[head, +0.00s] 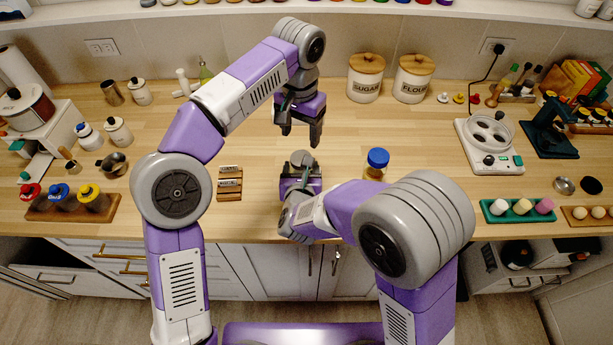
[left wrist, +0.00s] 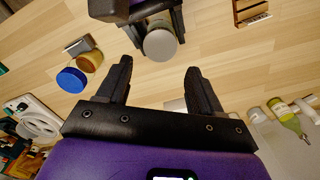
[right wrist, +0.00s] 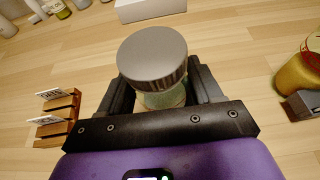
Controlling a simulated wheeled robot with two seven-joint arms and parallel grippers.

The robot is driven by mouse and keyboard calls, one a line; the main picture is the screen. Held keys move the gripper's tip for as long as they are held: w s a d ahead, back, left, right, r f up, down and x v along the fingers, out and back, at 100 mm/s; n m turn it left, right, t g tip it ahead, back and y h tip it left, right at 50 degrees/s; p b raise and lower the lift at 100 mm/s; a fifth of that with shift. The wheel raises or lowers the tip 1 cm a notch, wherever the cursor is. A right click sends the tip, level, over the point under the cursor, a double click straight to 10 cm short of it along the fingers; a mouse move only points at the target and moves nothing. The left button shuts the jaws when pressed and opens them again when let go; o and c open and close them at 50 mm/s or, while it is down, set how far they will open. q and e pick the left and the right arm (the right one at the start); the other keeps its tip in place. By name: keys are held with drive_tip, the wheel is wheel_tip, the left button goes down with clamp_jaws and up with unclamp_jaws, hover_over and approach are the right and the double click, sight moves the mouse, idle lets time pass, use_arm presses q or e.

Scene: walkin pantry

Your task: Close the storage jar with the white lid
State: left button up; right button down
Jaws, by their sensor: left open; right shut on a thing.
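A small storage jar (right wrist: 160,97) with a greenish body stands upright between the fingers of my right gripper (head: 301,177), which is shut on it. A pale, ridged lid (right wrist: 152,55) sits on its mouth; it looks grey-white, and I cannot tell how tightly it is seated. The lid also shows in the head view (head: 301,158) and the left wrist view (left wrist: 160,45). My left gripper (head: 300,130) is open and empty, above and behind the jar. In the left wrist view, its fingers (left wrist: 160,68) are apart from the lid.
A blue-lidded jar (head: 377,160) stands just right of the held jar. A small wooden card rack (head: 230,183) is to the left. Sugar (head: 366,79) and flour (head: 413,79) canisters stand at the back. The counter between rack and canisters is mostly clear.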

sight(301, 158)
use_arm(q)
drive_tip(key=shift+n, duration=0.8)
drive_tip(key=shift+r, duration=0.1)
drive_tip(key=shift+f, duration=4.05)
drive_tip(key=c, duration=0.9)
drive_tip(key=o, duration=1.2)
drive_tip(key=shift+o, duration=0.2)
drive_tip(key=shift+r, duration=0.15)
